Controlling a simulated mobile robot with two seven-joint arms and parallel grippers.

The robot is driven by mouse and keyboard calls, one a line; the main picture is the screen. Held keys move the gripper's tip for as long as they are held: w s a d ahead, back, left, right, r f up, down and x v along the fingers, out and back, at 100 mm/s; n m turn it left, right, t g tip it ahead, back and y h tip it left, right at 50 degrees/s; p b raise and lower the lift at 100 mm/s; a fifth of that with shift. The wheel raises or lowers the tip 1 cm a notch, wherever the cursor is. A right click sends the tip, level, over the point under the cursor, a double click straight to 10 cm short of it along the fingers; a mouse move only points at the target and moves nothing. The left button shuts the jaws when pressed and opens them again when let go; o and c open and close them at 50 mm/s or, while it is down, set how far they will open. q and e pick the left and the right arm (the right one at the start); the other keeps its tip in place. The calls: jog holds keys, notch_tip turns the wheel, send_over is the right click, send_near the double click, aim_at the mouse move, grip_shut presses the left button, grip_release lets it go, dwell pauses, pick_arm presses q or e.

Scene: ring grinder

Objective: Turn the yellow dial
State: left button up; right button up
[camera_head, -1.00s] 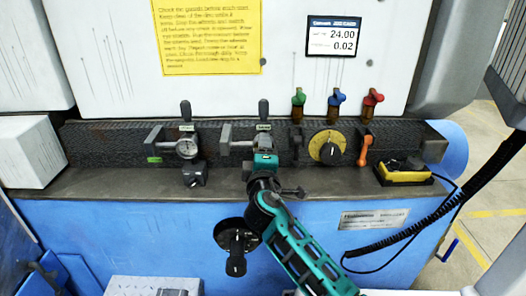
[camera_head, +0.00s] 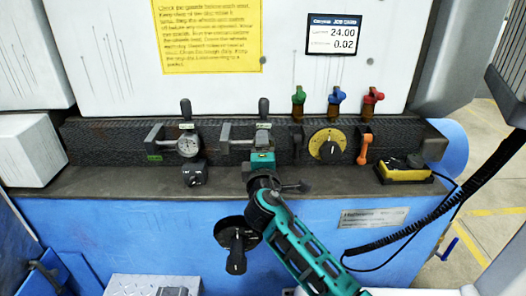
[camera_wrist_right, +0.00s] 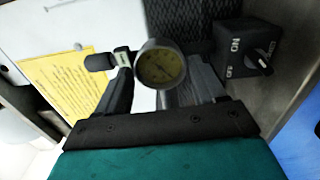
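The yellow dial (camera_head: 328,146) is a round yellow plate with a black knob in its middle, on the front of the dark rail in the head view. My right gripper (camera_head: 262,140) is left of the dial and apart from it, in front of the rail near a black-handled lever. In the right wrist view my right gripper (camera_wrist_right: 160,72) has its fingers spread, with a round gauge (camera_wrist_right: 161,66) seen between them. I cannot tell from this view how near the gauge is. The yellow dial does not show in the wrist view. My left gripper is out of view.
Green (camera_head: 298,96), blue (camera_head: 336,97) and red (camera_head: 372,97) valves stand above the dial. An orange handle (camera_head: 364,148) is close on its right. A yellow-black box (camera_head: 403,170) with a coiled cable is farther right. A black switch box (camera_head: 195,173) is at left.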

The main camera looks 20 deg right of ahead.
jog(key=o, duration=0.3)
jog(key=v, duration=1.3)
jog(key=shift+b, duration=0.4)
